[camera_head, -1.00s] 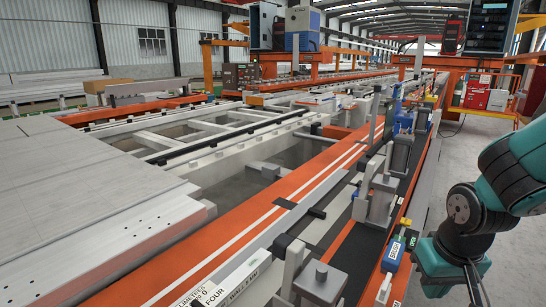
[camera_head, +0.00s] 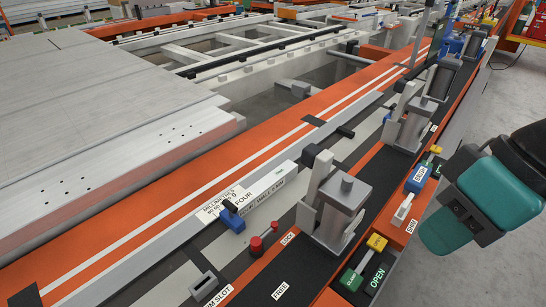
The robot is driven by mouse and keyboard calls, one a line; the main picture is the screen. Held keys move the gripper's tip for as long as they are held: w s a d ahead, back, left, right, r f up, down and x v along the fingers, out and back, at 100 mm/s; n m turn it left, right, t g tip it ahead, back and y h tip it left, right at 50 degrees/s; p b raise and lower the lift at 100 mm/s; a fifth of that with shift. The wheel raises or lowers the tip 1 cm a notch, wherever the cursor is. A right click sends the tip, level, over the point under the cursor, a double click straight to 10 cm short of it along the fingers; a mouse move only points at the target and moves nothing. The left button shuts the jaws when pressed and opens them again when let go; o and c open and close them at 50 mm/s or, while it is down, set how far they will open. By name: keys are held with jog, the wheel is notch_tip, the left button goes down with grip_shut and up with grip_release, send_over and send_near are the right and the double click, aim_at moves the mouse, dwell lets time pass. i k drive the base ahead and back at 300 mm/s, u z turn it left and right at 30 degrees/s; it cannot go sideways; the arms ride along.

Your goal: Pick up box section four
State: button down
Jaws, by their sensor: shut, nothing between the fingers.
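Box section four (camera_head: 272,187) is a short pale bar in the lower middle of the head view. "FOUR" is printed near its left end and wall-size lettering runs along its side. It lies lengthwise along the jig rail, behind a grey clamp block (camera_head: 343,208). A small blue-handled part (camera_head: 232,216) stands at its near-left end and partly covers it. My teal arm shows at the right edge, well apart from the box section. My gripper's fingers are not visible in this view.
An orange rail (camera_head: 190,180) with white stripes runs diagonally behind. A red-knobbed part (camera_head: 262,241) stands in front. Yellow and green CLAMP/OPEN switches (camera_head: 365,263) sit at the front edge. A second clamp (camera_head: 411,125) stands farther along. Large pale panels (camera_head: 80,120) fill the left.

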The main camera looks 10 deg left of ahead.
aim_at(248, 200)
jog(key=u, duration=0.05)
jog(key=k, duration=0.45)
jog(key=z, duration=0.85)
jog(key=i, duration=1.05)
jog(key=u, duration=3.05)
